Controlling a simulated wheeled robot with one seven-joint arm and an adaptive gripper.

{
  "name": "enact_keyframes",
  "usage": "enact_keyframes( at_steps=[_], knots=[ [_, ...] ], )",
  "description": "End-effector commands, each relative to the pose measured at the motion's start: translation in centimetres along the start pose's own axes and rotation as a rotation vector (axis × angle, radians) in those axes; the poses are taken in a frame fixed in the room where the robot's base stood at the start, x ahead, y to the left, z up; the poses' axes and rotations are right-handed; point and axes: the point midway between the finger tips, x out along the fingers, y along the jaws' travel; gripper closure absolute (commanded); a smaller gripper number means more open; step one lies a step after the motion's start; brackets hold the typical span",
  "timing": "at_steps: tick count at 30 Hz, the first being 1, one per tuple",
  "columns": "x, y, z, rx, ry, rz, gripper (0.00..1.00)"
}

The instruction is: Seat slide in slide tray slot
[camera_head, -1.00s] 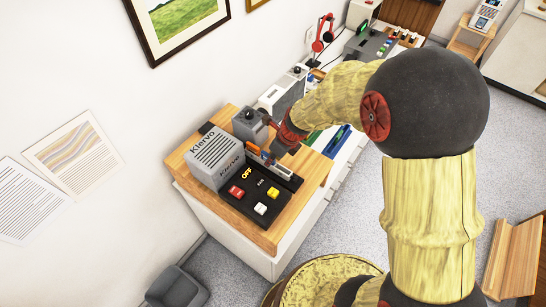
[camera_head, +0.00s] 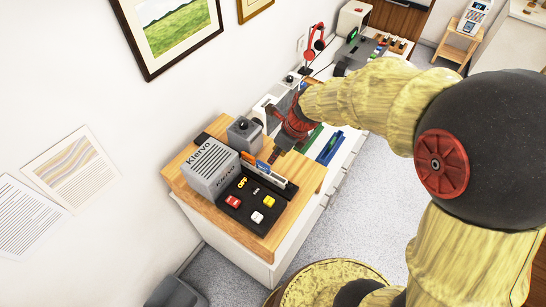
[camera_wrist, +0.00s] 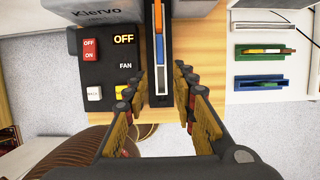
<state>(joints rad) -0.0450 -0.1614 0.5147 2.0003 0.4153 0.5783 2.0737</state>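The slide tray is a long black slotted rail (camera_wrist: 162,98), running away from me in the middle of the wrist view. Thin upright slides stand in it in a row: an orange one (camera_wrist: 158,16), a blue one (camera_wrist: 160,48) and a white one (camera_wrist: 161,76). Slide edges also show in the head view (camera_head: 254,163), beside the grey projector (camera_head: 210,168). My gripper (camera_wrist: 161,84) is open, with one finger on each side of the rail. No slide is visibly gripped. I cannot tell whether each slide is fully seated.
A black control panel (camera_wrist: 108,72) with red, white and yellow buttons lies left of the rail on the wooden board (camera_wrist: 207,50). Green (camera_wrist: 264,50) and blue (camera_wrist: 260,82) holders stand to the right on the white cabinet. A grey box (camera_head: 243,131) stands behind the projector.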

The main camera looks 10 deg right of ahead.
Motion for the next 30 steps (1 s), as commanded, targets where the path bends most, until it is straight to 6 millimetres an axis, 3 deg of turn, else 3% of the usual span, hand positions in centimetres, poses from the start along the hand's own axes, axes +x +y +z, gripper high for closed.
enact_keyframes(
  at_steps=[7, 11, 20, 30],
  knots=[
    [-1.1, 0.0, 0.0, -0.007, -0.001, -0.002, 0.73],
    [-2.6, 0.2, -0.1, -0.111, -0.006, -0.014, 0.73],
    [-11.0, 2.3, -2.1, -0.796, 0.013, -0.099, 0.73],
    [-19.1, 5.5, -6.7, -1.632, 0.148, -0.19, 0.73]
  ],
)
